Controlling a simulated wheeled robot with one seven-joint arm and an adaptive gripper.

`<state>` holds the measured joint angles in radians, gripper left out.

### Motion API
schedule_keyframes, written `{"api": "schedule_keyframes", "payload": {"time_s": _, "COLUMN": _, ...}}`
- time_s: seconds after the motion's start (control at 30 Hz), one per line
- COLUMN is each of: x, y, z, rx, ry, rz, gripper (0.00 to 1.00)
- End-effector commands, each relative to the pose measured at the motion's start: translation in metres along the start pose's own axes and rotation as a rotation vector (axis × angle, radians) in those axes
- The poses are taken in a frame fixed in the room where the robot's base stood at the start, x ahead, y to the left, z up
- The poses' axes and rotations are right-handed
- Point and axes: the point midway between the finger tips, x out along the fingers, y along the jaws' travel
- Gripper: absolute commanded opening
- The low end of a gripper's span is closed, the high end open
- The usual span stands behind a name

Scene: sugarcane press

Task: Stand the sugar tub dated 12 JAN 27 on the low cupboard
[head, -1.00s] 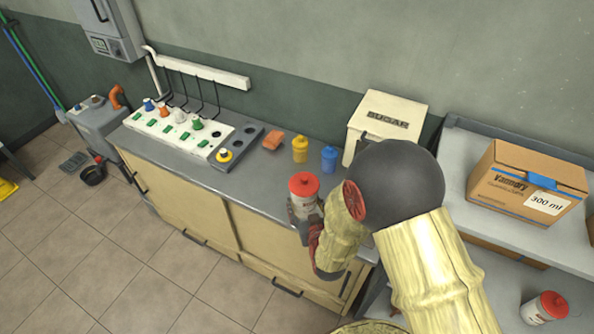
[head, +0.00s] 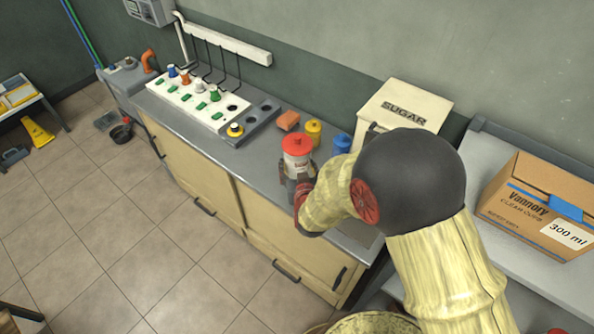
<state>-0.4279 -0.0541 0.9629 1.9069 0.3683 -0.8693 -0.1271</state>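A white tub with a red lid (head: 297,149) is held upright in my gripper (head: 297,186), over the front part of the low cupboard's grey top. I cannot tell whether its base touches the top, and its date is not readable at this size. My gripper is shut on the tub from the near side. The low cupboard (head: 195,177) has cream doors with dark handles and stands along the wall. A red lid edge (head: 557,331) shows at the bottom right, mostly cut off.
A cardboard cup box (head: 535,205) stands right. Clear cupboard top lies left of the tub.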

Motion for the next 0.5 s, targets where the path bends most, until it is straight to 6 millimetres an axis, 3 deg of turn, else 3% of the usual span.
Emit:
{"api": "schedule_keyframes", "payload": {"time_s": 0.03, "x": 0.014, "y": 0.002, "z": 0.001, "rx": 0.002, "ry": 0.004, "rz": 0.002, "gripper": 0.18}}
{"api": "schedule_keyframes", "payload": {"time_s": 0.2, "x": 0.048, "y": 0.003, "z": 0.02, "rx": 0.0, "ry": 0.001, "rz": 0.001, "gripper": 0.18}}
{"api": "schedule_keyframes", "payload": {"time_s": 0.5, "x": 0.075, "y": 0.004, "z": 0.03, "rx": 0.0, "ry": 0.005, "rz": 0.0, "gripper": 0.18}}
